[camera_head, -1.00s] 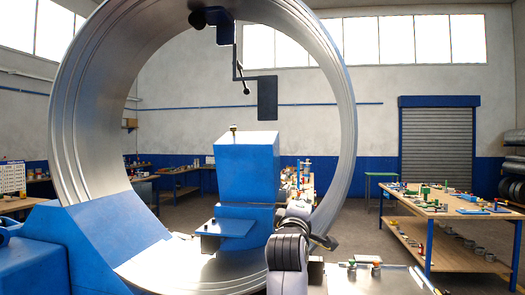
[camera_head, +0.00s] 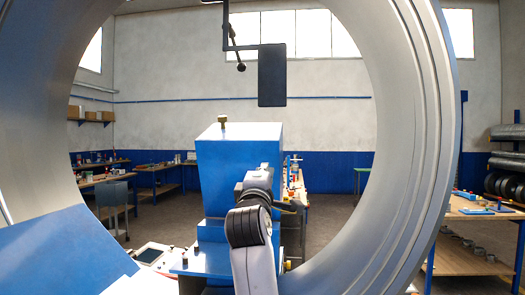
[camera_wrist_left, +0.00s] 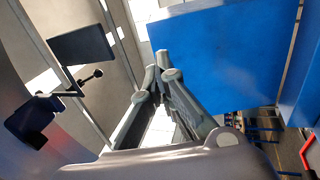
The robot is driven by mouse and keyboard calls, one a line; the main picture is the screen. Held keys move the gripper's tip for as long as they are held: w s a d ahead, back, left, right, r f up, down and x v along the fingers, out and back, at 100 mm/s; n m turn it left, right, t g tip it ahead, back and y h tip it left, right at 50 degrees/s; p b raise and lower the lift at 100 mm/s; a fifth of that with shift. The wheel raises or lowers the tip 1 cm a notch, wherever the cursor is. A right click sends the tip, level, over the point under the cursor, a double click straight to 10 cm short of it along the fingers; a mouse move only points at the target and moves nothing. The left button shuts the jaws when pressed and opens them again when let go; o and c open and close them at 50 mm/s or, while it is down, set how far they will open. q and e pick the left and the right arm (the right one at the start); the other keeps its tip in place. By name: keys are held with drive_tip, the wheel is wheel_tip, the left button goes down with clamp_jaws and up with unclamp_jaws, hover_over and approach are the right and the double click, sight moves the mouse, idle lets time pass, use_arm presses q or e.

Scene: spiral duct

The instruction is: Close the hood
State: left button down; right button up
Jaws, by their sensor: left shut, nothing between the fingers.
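A blue box-shaped housing (camera_head: 238,165) with a brass knob (camera_head: 222,121) on top stands inside the large metal ring. It looks like the hood, but I cannot tell how far it is open. In the left wrist view a flat blue panel (camera_wrist_left: 225,60) fills the upper right. My left gripper (camera_head: 266,172) is in front of the housing's right part and partly hidden by its own wrist. In the left wrist view its fingers (camera_wrist_left: 155,75) meet at the tips, shut and empty, beside the panel's left edge; contact cannot be told. My right gripper is out of view.
The metal ring (camera_head: 415,150) surrounds the view closely. A dark plate (camera_head: 272,75) and a lever with a ball knob (camera_head: 241,67) hang above the housing. A blue sloped block (camera_head: 65,255) is at lower left. A workbench (camera_head: 470,235) stands at right.

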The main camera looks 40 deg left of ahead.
use_arm(q)
drive_tip(key=p, duration=0.8)
approach(270, 146)
drive_tip(key=x, duration=0.5)
drive_tip(key=shift+w+a+r, duration=0.2)
drive_tip(key=shift+r, duration=0.1)
drive_tip(key=shift+w+a+r+p, duration=0.1)
drive_tip(key=shift+w+a+p, duration=0.2)
drive_tip(key=shift+w+p, duration=0.3)
drive_tip(key=shift+w, duration=0.1)
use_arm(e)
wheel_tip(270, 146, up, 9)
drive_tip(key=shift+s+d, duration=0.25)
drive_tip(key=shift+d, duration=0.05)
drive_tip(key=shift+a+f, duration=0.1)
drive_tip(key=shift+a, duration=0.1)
